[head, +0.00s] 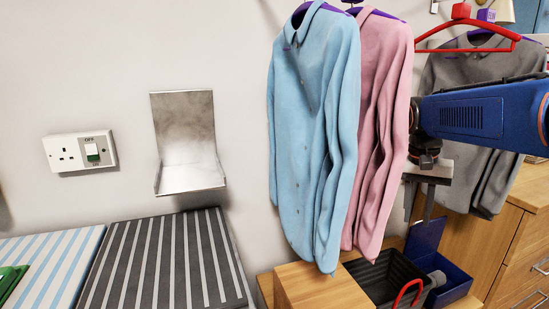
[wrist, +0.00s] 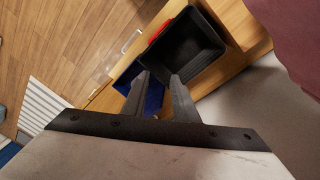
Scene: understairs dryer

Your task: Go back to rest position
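My gripper (wrist: 160,78) points down in the wrist view, its two dark fingers apart with nothing between them. In the head view my gripper (head: 428,205) hangs below my blue arm at the right, in front of the grey shirt (head: 484,165) and to the right of the pink shirt (head: 379,130). A black bin (head: 385,278) and a blue box (head: 452,285) lie below it. In the wrist view the black bin (wrist: 187,50) and part of the blue box (wrist: 154,97) show beyond the fingers.
A light blue shirt (head: 315,125) hangs beside the pink one. A red hanger (head: 462,24) is above my arm. Wooden drawers (head: 515,250) stand at the right. A metal holder (head: 187,145) and switched socket (head: 80,152) are on the wall. Open space lies before the wall.

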